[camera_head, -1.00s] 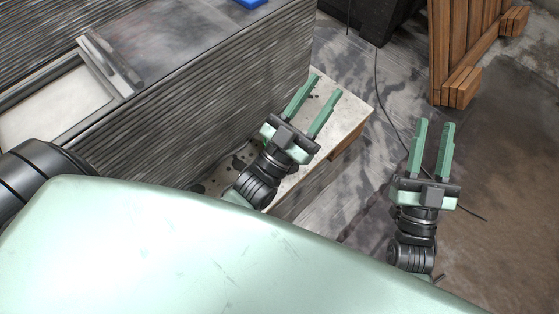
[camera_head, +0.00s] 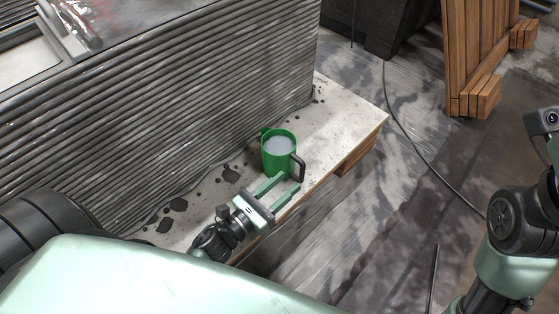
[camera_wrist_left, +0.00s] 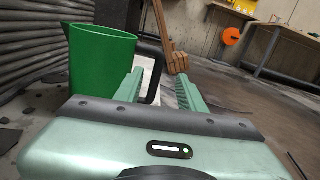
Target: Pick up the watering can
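The watering can (camera_head: 279,152) is green with a dark handle and stands upright on the pale slab beside the ribbed wall. It also fills the left of the left wrist view (camera_wrist_left: 100,62). My left gripper (camera_head: 283,184) is open, low beside the can on the handle side, its fingers pointing at the handle (camera_head: 299,168). In the left wrist view the handle (camera_wrist_left: 153,80) shows between the two fingers, nearer the left one; I cannot tell how deep it sits. My right arm is at the right edge of the head view; its fingers are out of frame.
The ribbed grey printed wall (camera_head: 190,115) rises close behind the can. Dark crumbs (camera_head: 178,204) lie on the slab (camera_head: 345,115). A wooden pallet (camera_head: 468,50) and a cable (camera_head: 418,150) are to the right. The slab right of the can is clear.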

